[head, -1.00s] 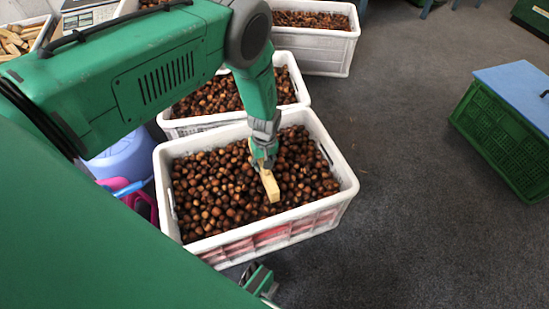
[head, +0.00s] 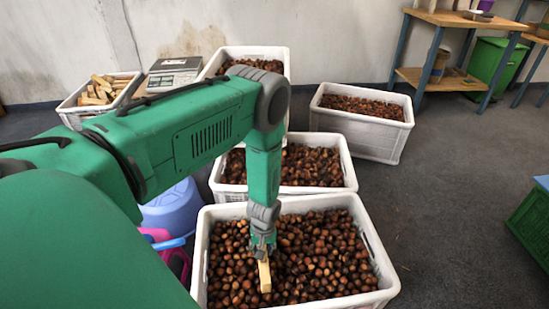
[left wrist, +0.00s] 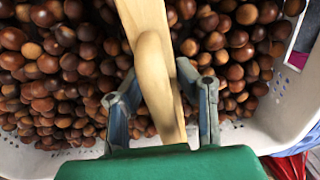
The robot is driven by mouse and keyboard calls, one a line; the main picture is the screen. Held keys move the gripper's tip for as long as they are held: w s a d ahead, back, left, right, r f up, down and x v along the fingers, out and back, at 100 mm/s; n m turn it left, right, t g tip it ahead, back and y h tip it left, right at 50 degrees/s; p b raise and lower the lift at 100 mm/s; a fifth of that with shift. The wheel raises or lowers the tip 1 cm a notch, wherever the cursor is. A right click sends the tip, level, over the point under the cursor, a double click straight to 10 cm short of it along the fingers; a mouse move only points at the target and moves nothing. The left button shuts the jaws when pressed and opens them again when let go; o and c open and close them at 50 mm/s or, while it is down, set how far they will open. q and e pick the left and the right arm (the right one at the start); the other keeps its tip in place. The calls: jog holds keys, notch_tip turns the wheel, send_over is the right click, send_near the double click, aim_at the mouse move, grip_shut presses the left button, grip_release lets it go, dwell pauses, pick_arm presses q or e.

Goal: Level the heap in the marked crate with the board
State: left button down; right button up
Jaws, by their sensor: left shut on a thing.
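The nearest white crate (head: 379,255) is filled with brown chestnuts (head: 322,256), with uneven bumps across the surface. My left gripper (head: 263,246) points down over the middle of this crate, shut on a pale wooden board (head: 265,277). The board's lower end is at the chestnuts; I cannot tell whether it presses into them. In the left wrist view, my left gripper's fingers (left wrist: 161,92) stand on either side of the board's rounded grip (left wrist: 154,80), and the board (left wrist: 143,14) reaches over the chestnuts. No mark shows on the crate from here. My right gripper is not in view.
Another chestnut crate (head: 350,167) stands just behind, with more crates (head: 374,137) beyond. A blue tub (head: 171,207) and pink items (head: 172,252) sit left of the near crate. A green crate (head: 531,222) stands right; the grey floor (head: 450,200) between is clear.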

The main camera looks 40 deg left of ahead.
pick_arm(q)
jog(key=s+a+p, duration=0.1)
jog(key=s+a, duration=0.1)
jog(key=s, duration=0.1)
jog(key=s+a, duration=0.3)
jog(key=shift+s+p, duration=0.1)
jog(key=shift+p, duration=0.3)
notch_tip(320, 180, up, 10)
jog(key=p, duration=0.8)
jog(key=shift+f, duration=0.1)
